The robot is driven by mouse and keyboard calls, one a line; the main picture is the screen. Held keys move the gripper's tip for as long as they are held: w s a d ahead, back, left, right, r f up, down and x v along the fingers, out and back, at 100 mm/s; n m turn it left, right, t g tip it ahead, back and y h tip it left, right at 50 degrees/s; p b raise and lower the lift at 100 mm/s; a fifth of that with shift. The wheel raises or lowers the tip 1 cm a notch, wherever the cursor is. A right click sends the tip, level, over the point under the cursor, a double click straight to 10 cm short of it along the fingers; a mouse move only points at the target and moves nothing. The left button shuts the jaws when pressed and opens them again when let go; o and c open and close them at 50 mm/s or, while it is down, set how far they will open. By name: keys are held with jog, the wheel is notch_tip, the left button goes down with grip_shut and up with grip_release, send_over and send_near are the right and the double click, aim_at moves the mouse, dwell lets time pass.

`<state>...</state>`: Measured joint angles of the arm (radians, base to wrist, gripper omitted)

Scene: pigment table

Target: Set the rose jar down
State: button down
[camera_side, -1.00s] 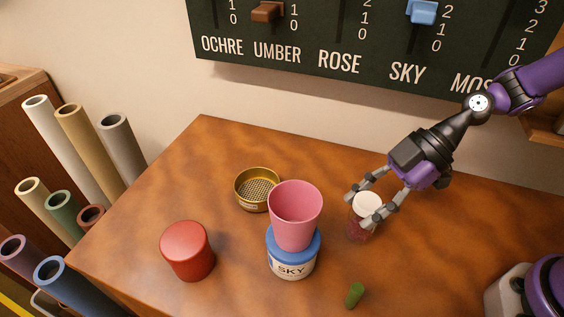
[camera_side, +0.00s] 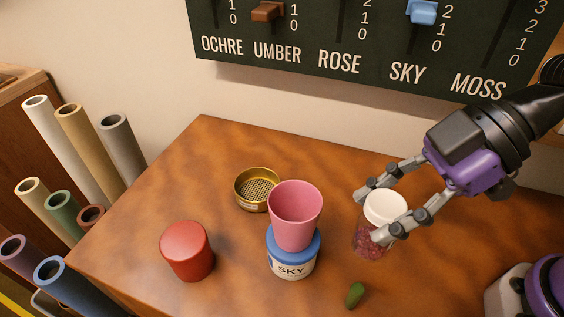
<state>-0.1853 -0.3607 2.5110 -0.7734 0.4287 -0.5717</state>
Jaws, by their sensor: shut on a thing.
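The rose jar (camera_side: 371,243) is a clear jar with dark red contents and a white lid (camera_side: 385,207). My gripper (camera_side: 368,216) is shut on it, with one finger on each side near the lid. The jar is close to upright, to the right of the pink cup. Whether its base touches the table or hangs above it, I cannot tell.
A pink cup (camera_side: 295,215) stands on the blue-topped SKY jar (camera_side: 292,268), close left of the rose jar. A brass sieve (camera_side: 257,189), a red rounded object (camera_side: 187,251) and a small green piece (camera_side: 355,295) are on the wooden table (camera_side: 180,180). A slider board (camera_side: 330,40) hangs behind.

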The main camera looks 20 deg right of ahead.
jog(key=w+d+m+t+h, duration=0.25)
jog(key=w+m+t, duration=0.35)
jog(key=w, duration=0.7)
jog(key=shift+m+g+h, duration=0.25)
jog(key=shift+m+g, duration=0.25)
jog(key=shift+g, duration=0.1)
jog(key=shift+w+d+f, duration=1.3)
jog(key=shift+w+f, duration=0.1)
jog(key=shift+f, duration=0.35)
jog(key=shift+w+d+f, duration=1.35)
jog(key=shift+f, duration=0.4)
jog(key=shift+w+d+f, duration=1.3)
jog(key=shift+w+f, duration=0.1)
jog(key=shift+f, duration=0.35)
jog(key=shift+f, duration=0.1)
jog(key=shift+c, duration=2)
grip_release()
